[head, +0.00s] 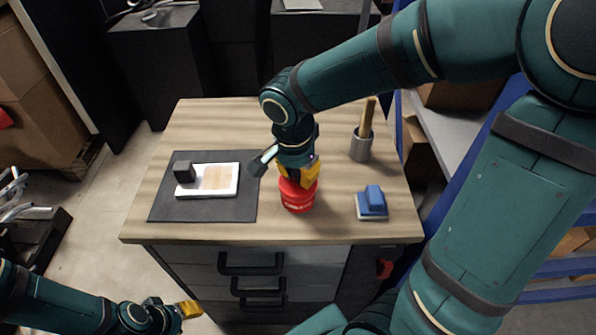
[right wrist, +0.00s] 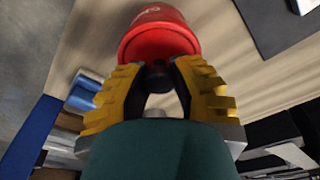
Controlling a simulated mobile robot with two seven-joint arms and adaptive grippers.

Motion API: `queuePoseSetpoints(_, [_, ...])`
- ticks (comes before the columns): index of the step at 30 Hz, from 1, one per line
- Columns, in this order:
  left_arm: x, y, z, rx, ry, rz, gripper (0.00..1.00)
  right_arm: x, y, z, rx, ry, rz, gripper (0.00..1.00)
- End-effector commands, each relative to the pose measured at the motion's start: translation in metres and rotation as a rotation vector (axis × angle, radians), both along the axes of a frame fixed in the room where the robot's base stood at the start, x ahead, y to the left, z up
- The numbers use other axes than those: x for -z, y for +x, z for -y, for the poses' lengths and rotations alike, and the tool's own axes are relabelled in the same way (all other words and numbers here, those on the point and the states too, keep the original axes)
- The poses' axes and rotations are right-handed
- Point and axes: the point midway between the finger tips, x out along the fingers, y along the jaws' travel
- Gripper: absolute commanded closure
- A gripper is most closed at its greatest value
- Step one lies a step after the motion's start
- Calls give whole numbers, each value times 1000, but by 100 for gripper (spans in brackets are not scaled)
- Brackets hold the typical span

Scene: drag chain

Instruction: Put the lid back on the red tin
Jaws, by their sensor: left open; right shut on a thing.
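The red tin (head: 299,206) stands near the front of the wooden table, right of its middle; white lettering on its side (right wrist: 152,13) shows in the right wrist view. My right gripper (head: 298,176) is directly above it, pointing down. Its yellow fingers (right wrist: 156,80) are shut on the dark knob of the red lid (right wrist: 152,43). The lid is over the tin's top, lined up with it; I cannot tell whether it is fully seated. My left gripper (head: 187,309) is open and empty, low at the front left, away from the table.
A dark mat (head: 240,210) at the left of the table bears a white board (head: 232,170) and a dark block (head: 184,171). A blue block-like item (head: 373,200) lies right of the tin. A grey cup (head: 361,147) with a wooden handle stands behind it. The table's back left is clear.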

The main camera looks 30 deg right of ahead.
Motion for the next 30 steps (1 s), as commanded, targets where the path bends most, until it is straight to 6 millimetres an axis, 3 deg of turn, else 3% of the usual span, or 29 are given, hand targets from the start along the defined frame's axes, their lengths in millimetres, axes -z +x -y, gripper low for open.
queuePoseSetpoints(30, [8, 0, 0, 0, 0, 0, 53, 3, 0, 0, 0, 0, 0, 100])
